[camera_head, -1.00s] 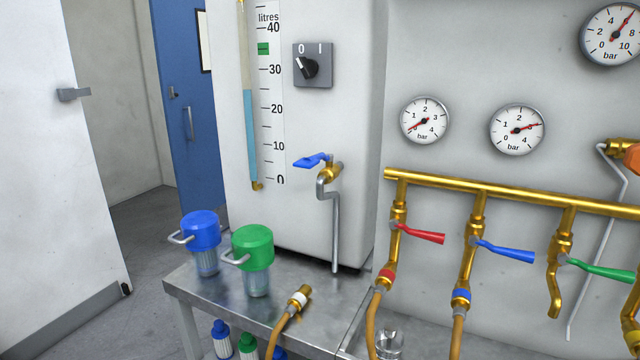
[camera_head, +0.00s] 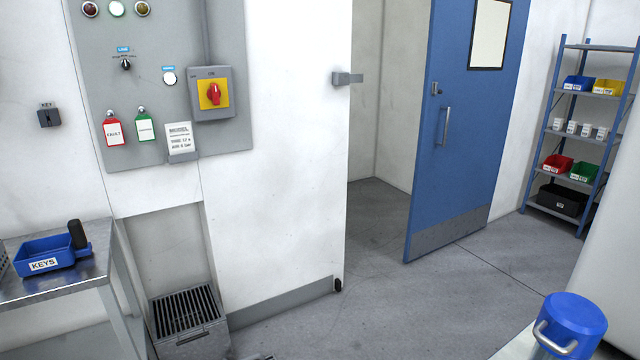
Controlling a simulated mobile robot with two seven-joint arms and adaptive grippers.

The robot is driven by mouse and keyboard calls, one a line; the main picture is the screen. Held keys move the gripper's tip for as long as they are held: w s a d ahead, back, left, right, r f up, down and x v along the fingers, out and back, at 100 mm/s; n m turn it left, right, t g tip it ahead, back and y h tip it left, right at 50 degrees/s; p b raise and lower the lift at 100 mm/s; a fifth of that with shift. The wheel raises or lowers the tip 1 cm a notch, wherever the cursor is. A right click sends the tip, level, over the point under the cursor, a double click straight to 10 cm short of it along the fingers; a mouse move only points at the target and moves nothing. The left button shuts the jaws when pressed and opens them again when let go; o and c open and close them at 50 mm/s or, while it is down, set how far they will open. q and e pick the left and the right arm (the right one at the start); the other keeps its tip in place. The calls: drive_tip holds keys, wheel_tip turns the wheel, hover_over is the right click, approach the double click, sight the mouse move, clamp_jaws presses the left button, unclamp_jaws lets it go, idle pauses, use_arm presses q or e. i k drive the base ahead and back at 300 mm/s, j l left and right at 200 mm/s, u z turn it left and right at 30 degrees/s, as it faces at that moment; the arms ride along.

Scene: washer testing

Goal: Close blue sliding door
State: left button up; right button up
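The blue sliding door (camera_head: 465,140) stands at the right of the doorway, with a vertical metal handle (camera_head: 444,126), a small latch above it, a pale notice panel and a grey kick plate. The doorway opening (camera_head: 380,150) to its left is uncovered, and a grey-walled space shows through it. A grey catch (camera_head: 347,78) sticks out from the white wall's edge at the left of the opening. Neither of my grippers is in view.
A grey control panel (camera_head: 160,150) with a red rotary switch hangs on the left wall. Shelving (camera_head: 585,130) is at the right. A blue-lidded container (camera_head: 570,325) is at lower right. Floor before the doorway is clear.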

sight(475, 50)
drive_tip(key=i+j, duration=0.15)
drive_tip(key=i, duration=0.25)
drive_tip(key=i+j+z, duration=0.1)
drive_tip(key=i, duration=0.3)
drive_tip(key=i+j, duration=0.25)
drive_tip(key=i, duration=0.2)
drive_tip(key=i+j, duration=0.2)
drive_tip(key=i, duration=0.2)
drive_tip(key=i+l+z, duration=0.15)
drive_tip(key=i+z, duration=0.2)
drive_tip(key=i, duration=0.35)
drive_tip(key=i+z, duration=0.35)
drive_tip(key=i, duration=0.35)
drive_tip(key=i+j+z, duration=0.2)
drive_tip(key=i+z, duration=0.15)
drive_tip(key=i, duration=0.35)
drive_tip(key=i+j+z, duration=0.1)
drive_tip(key=i, duration=0.25)
drive_tip(key=i+j+z, duration=0.1)
drive_tip(key=i, duration=0.25)
drive_tip(key=i+l+u, duration=0.2)
drive_tip(key=l+u, duration=0.15)
drive_tip(key=i+l+u, duration=0.2)
drive_tip(key=l+u, duration=0.15)
drive_tip(key=i+l+u, duration=0.1)
drive_tip(key=l+u, duration=0.25)
drive_tip(key=i+l+u, duration=0.1)
drive_tip(key=l+u, duration=0.3)
drive_tip(key=l, duration=0.1)
